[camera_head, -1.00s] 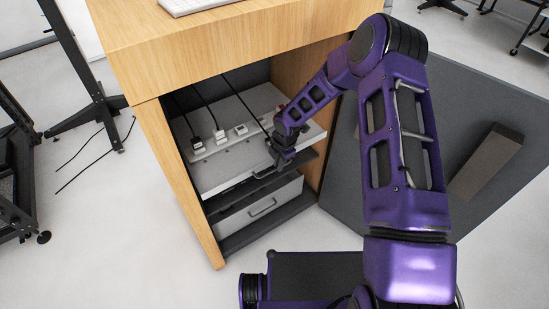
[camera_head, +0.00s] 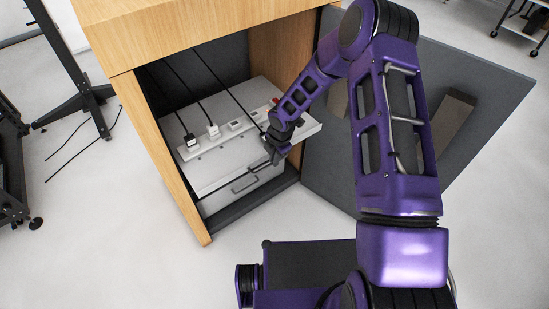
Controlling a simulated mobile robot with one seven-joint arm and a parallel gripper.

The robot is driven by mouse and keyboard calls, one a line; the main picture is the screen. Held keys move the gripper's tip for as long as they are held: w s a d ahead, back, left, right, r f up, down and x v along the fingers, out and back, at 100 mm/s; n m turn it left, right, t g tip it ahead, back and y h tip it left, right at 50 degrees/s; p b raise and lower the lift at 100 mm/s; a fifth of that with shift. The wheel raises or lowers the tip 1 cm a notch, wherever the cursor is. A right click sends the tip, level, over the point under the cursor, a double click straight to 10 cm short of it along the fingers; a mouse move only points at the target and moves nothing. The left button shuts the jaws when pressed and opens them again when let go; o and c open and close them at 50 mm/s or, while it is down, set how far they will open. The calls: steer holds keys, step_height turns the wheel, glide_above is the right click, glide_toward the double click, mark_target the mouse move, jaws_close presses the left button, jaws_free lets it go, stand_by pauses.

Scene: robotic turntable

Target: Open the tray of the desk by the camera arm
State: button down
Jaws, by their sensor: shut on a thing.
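The tray (camera_head: 228,170) is a light grey pull-out shelf in the open wooden desk (camera_head: 205,38), with its front edge sticking out beyond the drawer below. A white power strip with plugs and cords (camera_head: 212,132) lies along it. My gripper (camera_head: 272,155) is at the tray's front, right of its middle, shut on the tray. The fingertips are small and dark, so I cannot tell whether they hold a handle or the edge itself.
Below the tray is a grey drawer with a bar handle (camera_head: 245,183), shut. A dark grey panel (camera_head: 325,175) stands to the right of the desk. A black stand (camera_head: 85,98) is at the left. White floor (camera_head: 130,255) is clear in front.

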steer(key=shift+s+d, duration=0.1)
steer(key=shift+s, duration=0.1)
stand_by(0.3)
steer(key=c, duration=0.9)
jaws_free()
steer(key=s+r+p, duration=0.1)
steer(key=r, duration=0.4)
steer(key=d+r+p, duration=0.1)
steer(key=r, duration=0.5)
steer(key=s+r+p, duration=0.1)
steer(key=r+p, duration=0.1)
steer(key=r, duration=0.4)
steer(key=shift+s+d, duration=0.3)
steer(key=shift+d, duration=0.1)
